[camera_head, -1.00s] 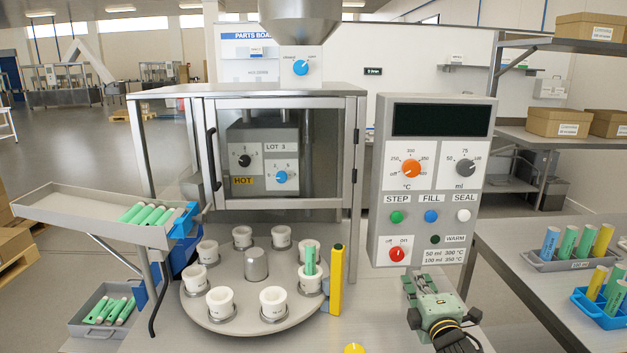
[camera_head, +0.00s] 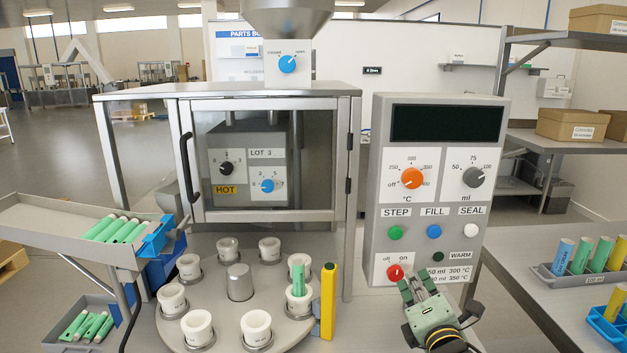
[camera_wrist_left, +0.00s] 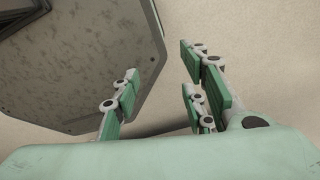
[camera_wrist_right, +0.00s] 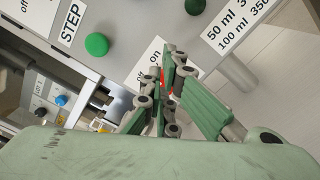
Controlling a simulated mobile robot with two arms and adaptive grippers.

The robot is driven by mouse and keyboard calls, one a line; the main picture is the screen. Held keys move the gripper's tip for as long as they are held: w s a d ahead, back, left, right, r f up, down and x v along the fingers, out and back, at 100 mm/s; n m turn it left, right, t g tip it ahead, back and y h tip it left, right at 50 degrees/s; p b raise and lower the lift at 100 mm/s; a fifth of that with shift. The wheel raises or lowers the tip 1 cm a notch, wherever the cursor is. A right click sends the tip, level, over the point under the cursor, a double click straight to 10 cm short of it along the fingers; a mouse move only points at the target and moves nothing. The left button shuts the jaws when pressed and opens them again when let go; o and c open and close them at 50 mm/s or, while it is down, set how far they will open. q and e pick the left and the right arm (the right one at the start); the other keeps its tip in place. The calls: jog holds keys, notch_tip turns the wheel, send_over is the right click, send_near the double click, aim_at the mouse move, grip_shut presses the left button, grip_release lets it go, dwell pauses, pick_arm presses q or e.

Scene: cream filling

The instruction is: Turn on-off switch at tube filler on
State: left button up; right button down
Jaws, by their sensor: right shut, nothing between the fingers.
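The tube filler's grey control panel (camera_head: 371,220) faces me with a dark, blank display (camera_head: 447,123). The red on-off switch (camera_head: 395,272) is a round knob at its lower left, under small "off" and "on" marks. Its exact setting is too small to tell. My right gripper (camera_head: 415,284) is shut and empty, just below and right of the knob. In the right wrist view a bit of red switch (camera_wrist_right: 166,74) shows behind the fingers, mostly hidden; contact cannot be told. My left gripper (camera_wrist_left: 158,98) is open and empty in its wrist view; the head view does not show it.
The STEP (camera_head: 395,233), FILL (camera_head: 434,231) and SEAL (camera_head: 471,231) buttons sit above the switch. A yellow post (camera_head: 328,301) and the turntable (camera_head: 222,273) with white cups stand to the left. A table with tube trays (camera_head: 575,282) is at the right.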

aim_at(395, 273)
jog(key=shift+w, duration=1.45)
jog(key=shift+r, duration=0.4)
pick_arm(q)
jog(key=shift+w, duration=0.65)
jog(key=shift+w+r+p, duration=0.1)
jog(key=shift+r+p, duration=0.15)
jog(key=shift+p, duration=0.15)
pick_arm(e)
jog(key=shift+f, duration=0.2)
